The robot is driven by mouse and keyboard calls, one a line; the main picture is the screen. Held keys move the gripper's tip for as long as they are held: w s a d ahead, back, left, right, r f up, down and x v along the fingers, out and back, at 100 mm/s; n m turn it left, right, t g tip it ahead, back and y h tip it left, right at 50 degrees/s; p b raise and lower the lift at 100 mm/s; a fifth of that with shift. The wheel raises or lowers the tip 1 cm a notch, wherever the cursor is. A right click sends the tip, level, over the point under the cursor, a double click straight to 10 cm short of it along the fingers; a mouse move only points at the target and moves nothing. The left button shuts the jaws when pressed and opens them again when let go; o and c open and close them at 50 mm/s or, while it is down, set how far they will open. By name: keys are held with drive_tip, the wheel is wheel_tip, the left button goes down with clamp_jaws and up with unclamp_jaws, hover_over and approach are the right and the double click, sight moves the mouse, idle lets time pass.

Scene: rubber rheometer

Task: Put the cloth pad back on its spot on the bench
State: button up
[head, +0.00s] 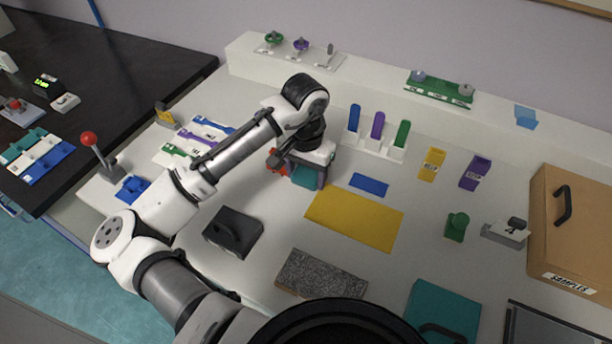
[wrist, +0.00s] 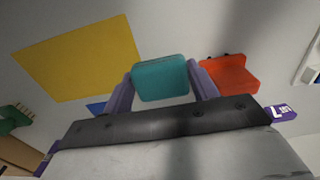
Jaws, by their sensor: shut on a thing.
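My gripper (head: 309,180) is over the middle of the white bench, pointing down. Its two purple-grey fingers show in the wrist view (wrist: 160,72), shut on a teal block-like pad (wrist: 161,82), which I take to be the cloth pad. The pad also shows at the gripper in the head view (head: 303,177), partly hidden by a finger. I cannot tell whether it touches the bench. A flat yellow mat (head: 354,217) lies right of and nearer than the gripper, with a flat blue rectangle (head: 369,185) behind it. Which marking is the pad's spot is unclear.
A red-orange block (wrist: 229,72) stands close beside one finger. A black handled block (head: 233,232) and a speckled grey slab (head: 320,274) lie nearer. Blue, purple and green upright pieces (head: 377,127) stand behind. A green knob (head: 456,227) is right of the mat.

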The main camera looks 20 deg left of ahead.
sight(305, 175)
drive_tip(key=shift+f, duration=0.9)
drive_tip(key=shift+f, duration=0.4)
drive_tip(key=o, duration=0.6)
wheel_tip(305, 175, up, 13)
drive_tip(key=shift+f+b, duration=0.1)
drive_tip(key=shift+b, duration=0.55)
drive_tip(key=shift+s, duration=0.1)
